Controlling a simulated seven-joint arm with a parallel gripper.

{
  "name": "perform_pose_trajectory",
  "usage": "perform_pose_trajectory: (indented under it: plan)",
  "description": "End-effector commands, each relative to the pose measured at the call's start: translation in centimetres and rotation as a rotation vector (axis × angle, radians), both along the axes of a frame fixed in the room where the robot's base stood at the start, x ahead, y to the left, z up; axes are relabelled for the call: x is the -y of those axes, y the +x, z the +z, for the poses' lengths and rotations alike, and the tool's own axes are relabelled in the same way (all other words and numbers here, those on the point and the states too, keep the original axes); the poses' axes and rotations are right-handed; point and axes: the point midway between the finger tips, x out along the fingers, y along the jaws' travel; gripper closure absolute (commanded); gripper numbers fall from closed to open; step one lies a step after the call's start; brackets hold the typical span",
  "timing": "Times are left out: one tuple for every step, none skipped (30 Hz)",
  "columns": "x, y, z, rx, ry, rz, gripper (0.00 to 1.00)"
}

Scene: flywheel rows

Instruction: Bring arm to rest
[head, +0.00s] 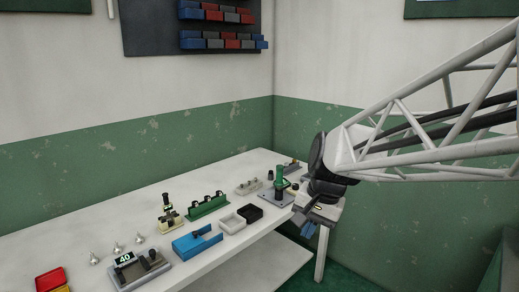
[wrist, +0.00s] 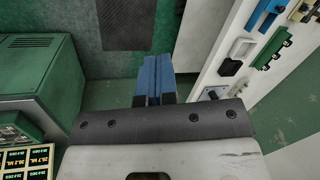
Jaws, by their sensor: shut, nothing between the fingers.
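My gripper (head: 308,229) hangs off the right end of the white table in the head view, its blue fingers pointing down. In the wrist view the two blue fingers of my gripper (wrist: 152,80) are together, with nothing between them. Below them is green floor, beside the table edge. My arm reaches in from the right in the head view and hides part of the table's right end.
The white table (head: 150,205) holds a blue block fixture (head: 197,243), a green rack (head: 208,205), a black tray (head: 250,213), a white tray (head: 232,222) and a green post on a grey base (head: 280,179). A green cabinet (wrist: 35,85) stands at left in the wrist view.

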Motion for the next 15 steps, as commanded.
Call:
perform_pose_trajectory:
  plan:
    - [0.6,-1.3,0.1,0.016,-0.015,0.02,1.0]
    - [0.9,-2.0,0.1,0.025,-0.024,0.033,1.0]
    - [1.3,-2.8,0.1,0.036,-0.037,0.052,1.0]
    - [1.6,-3.5,0.1,0.044,-0.047,0.065,1.0]
    - [1.9,-4.2,0.0,0.052,-0.056,0.078,1.0]
    - [2.3,-5.1,0.0,0.062,-0.07,0.097,1.0]
    - [2.6,-5.8,0.0,0.07,-0.08,0.111,1.0]
    - [2.9,-6.4,-0.1,0.077,-0.089,0.124,1.0]
    - [3.3,-7.3,-0.2,0.088,-0.103,0.143,1.0]
    - [3.5,-7.9,-0.3,0.096,-0.114,0.156,1.0]
    - [3.8,-8.6,-0.3,0.103,-0.123,0.169,1.0]
    - [4.2,-9.5,-0.5,0.112,-0.138,0.187,1.0]
    - [4.5,-10.1,-0.6,0.119,-0.148,0.2,1.0]
    - [4.7,-10.8,-0.7,0.126,-0.158,0.214,1.0]
    - [5.1,-11.6,-0.9,0.134,-0.174,0.232,1.0]
